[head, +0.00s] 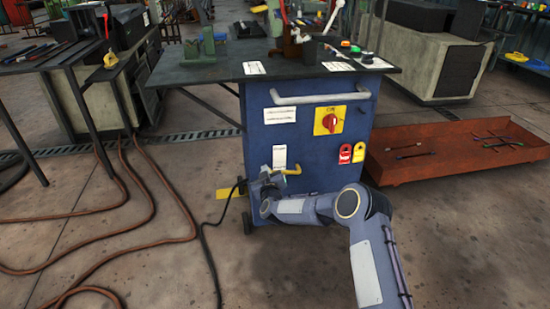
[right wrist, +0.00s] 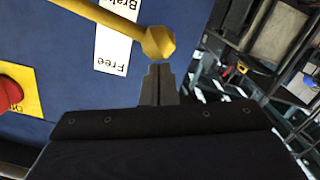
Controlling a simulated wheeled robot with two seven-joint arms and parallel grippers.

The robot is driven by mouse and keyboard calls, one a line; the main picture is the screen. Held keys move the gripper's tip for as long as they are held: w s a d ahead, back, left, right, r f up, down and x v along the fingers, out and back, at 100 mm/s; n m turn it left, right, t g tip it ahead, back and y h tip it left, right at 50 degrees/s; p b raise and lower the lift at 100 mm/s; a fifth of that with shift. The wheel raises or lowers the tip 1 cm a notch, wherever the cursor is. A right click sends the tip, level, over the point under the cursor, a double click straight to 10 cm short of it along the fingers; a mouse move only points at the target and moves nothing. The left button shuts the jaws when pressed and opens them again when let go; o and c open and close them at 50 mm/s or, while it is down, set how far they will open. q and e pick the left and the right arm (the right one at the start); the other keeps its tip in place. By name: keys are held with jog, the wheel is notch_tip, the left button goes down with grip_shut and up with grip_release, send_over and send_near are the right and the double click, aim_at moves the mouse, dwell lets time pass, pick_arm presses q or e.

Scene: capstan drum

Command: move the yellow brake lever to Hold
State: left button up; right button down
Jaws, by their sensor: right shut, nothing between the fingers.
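The yellow brake lever (head: 293,170) sticks out from the front of the blue cabinet, beside a white label (head: 279,157). In the right wrist view the lever (right wrist: 112,20) runs in from the upper left and ends in a yellow knob (right wrist: 159,43). The label (right wrist: 116,40) behind it shows "Brake" and "Free" upside down; no Hold mark is readable. My right gripper (head: 266,172) is low at the cabinet front, left of the lever. In the wrist view its shut, empty fingers (right wrist: 157,68) are just below the knob; contact is unclear. My left gripper is out of view.
The blue cabinet (head: 256,128) carries a grey handle (head: 318,96), a red rotary switch (head: 330,122) and red and yellow tags. A yellow pedal-like part (head: 232,192) shows at its lower left. A rust-red tray (head: 410,170) stands right; cables (head: 165,225) cross the floor left.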

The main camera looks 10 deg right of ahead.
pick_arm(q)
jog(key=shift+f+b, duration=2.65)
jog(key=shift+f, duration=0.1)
pick_arm(e)
notch_tip(320, 180, down, 11)
jog(key=n, duration=0.6)
jog(key=shift+d+n+h, duration=0.15)
jog(key=shift+n+h, duration=0.15)
jog(key=shift+n, duration=0.1)
jog(key=shift+f, duration=0.1)
